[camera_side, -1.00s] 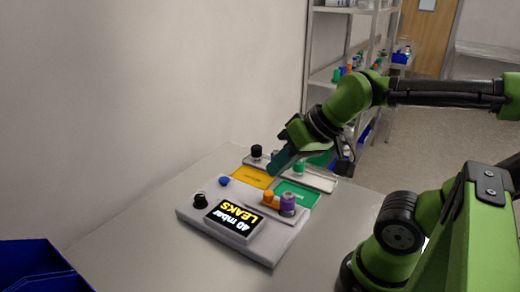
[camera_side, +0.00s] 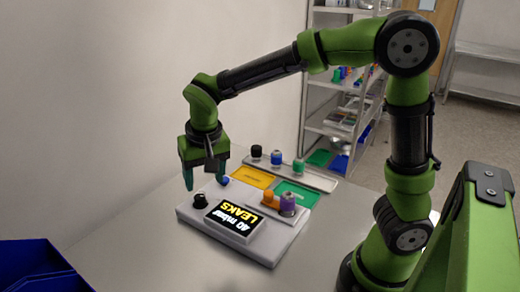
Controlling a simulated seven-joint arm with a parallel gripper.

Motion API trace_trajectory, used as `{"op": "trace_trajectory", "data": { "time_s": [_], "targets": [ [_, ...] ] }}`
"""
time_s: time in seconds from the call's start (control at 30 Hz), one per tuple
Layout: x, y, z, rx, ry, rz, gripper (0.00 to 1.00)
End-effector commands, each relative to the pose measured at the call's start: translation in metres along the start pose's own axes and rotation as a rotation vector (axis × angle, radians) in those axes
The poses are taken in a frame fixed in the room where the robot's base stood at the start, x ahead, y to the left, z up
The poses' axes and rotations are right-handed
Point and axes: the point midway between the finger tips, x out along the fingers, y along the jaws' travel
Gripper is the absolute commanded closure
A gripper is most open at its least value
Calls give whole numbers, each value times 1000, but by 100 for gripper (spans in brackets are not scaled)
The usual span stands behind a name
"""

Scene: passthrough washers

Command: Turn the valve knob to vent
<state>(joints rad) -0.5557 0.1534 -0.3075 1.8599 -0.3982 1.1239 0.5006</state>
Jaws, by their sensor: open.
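A black knob (camera_side: 200,201), which looks like the valve knob, stands on the left end of the grey test unit (camera_side: 270,257). The unit's display (camera_side: 233,220) reads "40 mbar LEAKS". My gripper (camera_side: 205,184) points down above the black knob, with its teal fingers apart and nothing seen between them. The left fingertip is near the knob's height in the picture; I cannot tell whether it touches. Markings on the knob are too small to read.
A blue button (camera_side: 224,181) sits by the right finger. Behind are a yellow tray (camera_side: 251,178), a green tray (camera_side: 297,194) and a rack (camera_side: 315,180) with black, blue and green parts. A blue bin (camera_side: 40,270) is front left.

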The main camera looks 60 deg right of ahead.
Motion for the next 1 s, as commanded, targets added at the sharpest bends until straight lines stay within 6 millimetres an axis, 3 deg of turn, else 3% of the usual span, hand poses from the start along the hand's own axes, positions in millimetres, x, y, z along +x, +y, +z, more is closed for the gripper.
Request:
{"op": "trace_trajectory", "data": {
  "time_s": [0.1, 0.23, 0.3, 0.47, 0.67, 1.0],
  "targets": [
    [14, -21, -25, 112, 70, 111, 39],
    [6, -24, -54, 290, 164, 163, 39],
    [-2, -23, -60, 356, 185, 161, 39],
    [4, -20, -58, 416, 185, 167, 39],
    [33, -13, -62, 416, 182, 170, 39],
    [106, 2, -73, 415, 181, 169, 39]
  ]
}}
